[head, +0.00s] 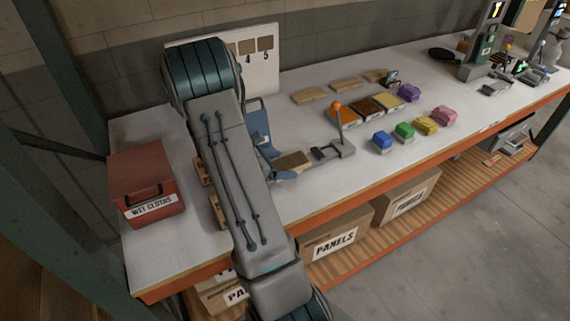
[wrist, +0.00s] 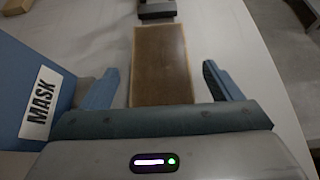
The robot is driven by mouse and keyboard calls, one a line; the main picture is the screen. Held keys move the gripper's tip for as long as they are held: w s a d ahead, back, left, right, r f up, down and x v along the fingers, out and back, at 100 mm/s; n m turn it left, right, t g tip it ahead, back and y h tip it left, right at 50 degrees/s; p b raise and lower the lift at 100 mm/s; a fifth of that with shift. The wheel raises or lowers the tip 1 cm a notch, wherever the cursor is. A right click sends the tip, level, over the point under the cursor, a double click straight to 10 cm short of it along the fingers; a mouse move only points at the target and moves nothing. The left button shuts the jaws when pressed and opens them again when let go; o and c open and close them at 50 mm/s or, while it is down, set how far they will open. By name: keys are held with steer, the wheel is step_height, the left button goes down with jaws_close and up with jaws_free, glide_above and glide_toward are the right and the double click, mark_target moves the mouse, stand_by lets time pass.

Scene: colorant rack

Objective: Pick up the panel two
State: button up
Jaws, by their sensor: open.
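A flat brown panel with a pale edge (wrist: 160,60) lies on the table directly ahead of my gripper (wrist: 160,74) in the wrist view. My gripper is open. Its two blue fingers are on either side of the panel's near part, with a gap visible on each side. In the head view the panel (head: 293,160) shows just beyond the gripper, with my arm covering much of the area. No number is legible on this panel, so I cannot tell whether it is panel two. Two more panels, partly hidden by my arm, lie at its left (head: 217,209).
A blue MASK box (wrist: 35,95) stands close on the left of my gripper. A lever device (head: 335,150) stands just beyond the panel. A red WET CLOTHS box (head: 147,184) is at the left end. Several coloured blocks and trays lie to the right.

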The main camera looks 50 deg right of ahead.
steer(key=c, duration=1.1)
steer(key=shift+c, duration=0.2)
steer(key=shift+r, duration=0.1)
